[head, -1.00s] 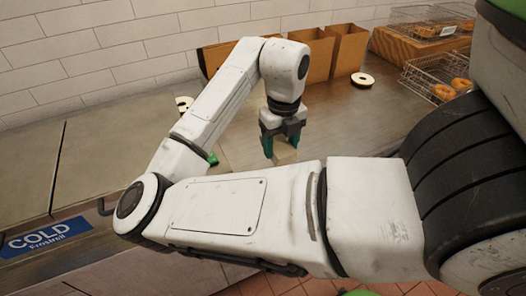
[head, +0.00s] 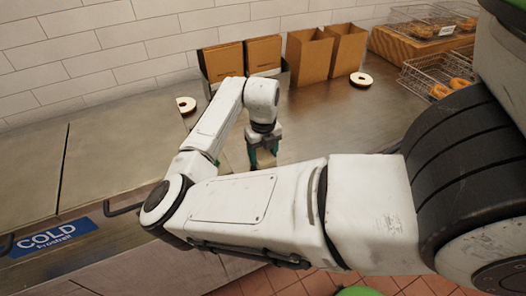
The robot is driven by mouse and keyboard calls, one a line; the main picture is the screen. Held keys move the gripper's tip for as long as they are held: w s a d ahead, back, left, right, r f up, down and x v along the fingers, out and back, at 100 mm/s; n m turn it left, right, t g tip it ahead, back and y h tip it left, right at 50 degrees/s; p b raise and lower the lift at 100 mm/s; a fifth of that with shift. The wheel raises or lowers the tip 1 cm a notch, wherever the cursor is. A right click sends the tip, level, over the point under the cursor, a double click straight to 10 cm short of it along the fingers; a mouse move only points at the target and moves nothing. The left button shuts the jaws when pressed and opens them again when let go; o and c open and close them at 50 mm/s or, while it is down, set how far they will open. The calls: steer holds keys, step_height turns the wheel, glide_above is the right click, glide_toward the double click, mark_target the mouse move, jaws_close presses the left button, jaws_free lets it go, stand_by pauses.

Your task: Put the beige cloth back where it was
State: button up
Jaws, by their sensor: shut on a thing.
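My gripper (head: 263,156) is low over the steel counter, behind my forearm, with its green-tipped fingers pointing down. It is shut on the beige cloth (head: 265,160), of which only a small pale patch shows between the fingers. The rest of the cloth and its contact with the counter are hidden by the fingers and my arm. A pale tan flat area (head: 235,157) shows just left of the gripper; I cannot tell what it is.
Brown paper bags (head: 308,58) stand along the back wall, two of them in a dark holder. Wire baskets with bagels (head: 440,78) are at right. A blue COLD sign (head: 50,240) marks the front left.

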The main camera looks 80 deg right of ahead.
mark_target(263, 155)
steer(key=shift+f, duration=0.1)
steer(key=o, duration=0.6)
steer(key=shift+c, duration=0.2)
steer(key=o, duration=0.5)
steer(key=shift+c, duration=0.2)
step_height(263, 155, up, 12)
steer(key=b, duration=0.1)
